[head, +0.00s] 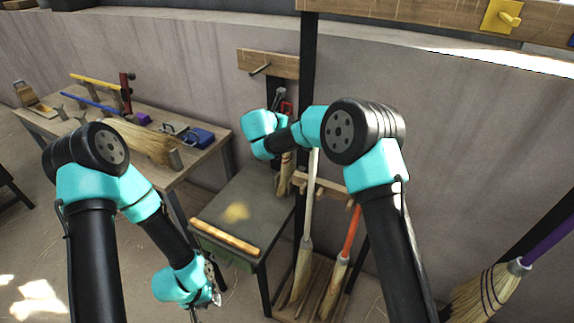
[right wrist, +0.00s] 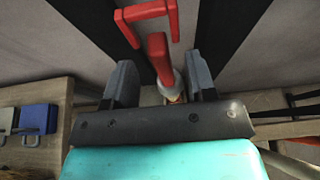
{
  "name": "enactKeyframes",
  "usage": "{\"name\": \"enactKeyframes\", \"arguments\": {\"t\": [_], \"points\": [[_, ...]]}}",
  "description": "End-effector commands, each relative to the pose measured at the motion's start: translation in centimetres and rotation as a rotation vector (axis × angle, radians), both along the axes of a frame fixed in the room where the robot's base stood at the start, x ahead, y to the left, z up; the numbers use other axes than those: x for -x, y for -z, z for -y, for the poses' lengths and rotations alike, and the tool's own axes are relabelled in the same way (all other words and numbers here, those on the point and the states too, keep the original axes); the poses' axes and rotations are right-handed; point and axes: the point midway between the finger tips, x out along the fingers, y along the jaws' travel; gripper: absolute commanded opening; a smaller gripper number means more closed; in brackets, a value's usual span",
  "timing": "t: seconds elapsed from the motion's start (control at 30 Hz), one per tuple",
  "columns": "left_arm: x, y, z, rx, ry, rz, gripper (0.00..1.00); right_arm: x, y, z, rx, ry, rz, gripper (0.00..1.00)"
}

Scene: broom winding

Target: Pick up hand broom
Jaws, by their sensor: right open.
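The hand broom has a red handle (right wrist: 158,55) in the right wrist view, lying between the two spread fingers of my right gripper (right wrist: 161,82). The fingers stand on either side of the handle, and I see no clear contact. In the head view the straw head of the hand broom (head: 285,175) hangs below my right gripper (head: 284,103), by the back wall; my arm hides part of the broom. My left gripper (head: 212,290) is low at the bottom centre, away from the broom, and its jaw opening is unclear.
A red bracket (right wrist: 150,15) is just past the handle. A dark green-topped table (head: 240,205) stands below, with a rack of long brooms (head: 303,270) to its right. A wooden workbench (head: 190,160) with tools is at left. A purple-handled broom (head: 490,290) is at far right.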

Motion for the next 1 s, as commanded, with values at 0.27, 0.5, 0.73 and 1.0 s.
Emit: {"name": "enactKeyframes", "arguments": {"t": [0.27, 0.5, 0.73, 1.0], "points": [[0.0, 0.0, 0.0, 0.0, 0.0, 0.0, 0.37, 0.0, 0.0, 0.0, 0.0, -0.001, 0.0, 0.51], [0.0, 0.0, 0.0, 0.0, 0.0, 0.0, 0.37, -1.5, 0.8, 0.8, -0.001, 0.001, -0.001, 0.51], [0.0, 0.0, 0.0, 0.0, 0.0, 0.0, 0.37, -4.1, 2.0, 2.2, 0.0, 0.001, 0.0, 0.51], [0.0, 0.0, 0.0, 0.0, 0.0, 0.0, 0.37, -4.7, 2.2, 2.6, 0.0, -0.001, 0.0, 0.51]]}}
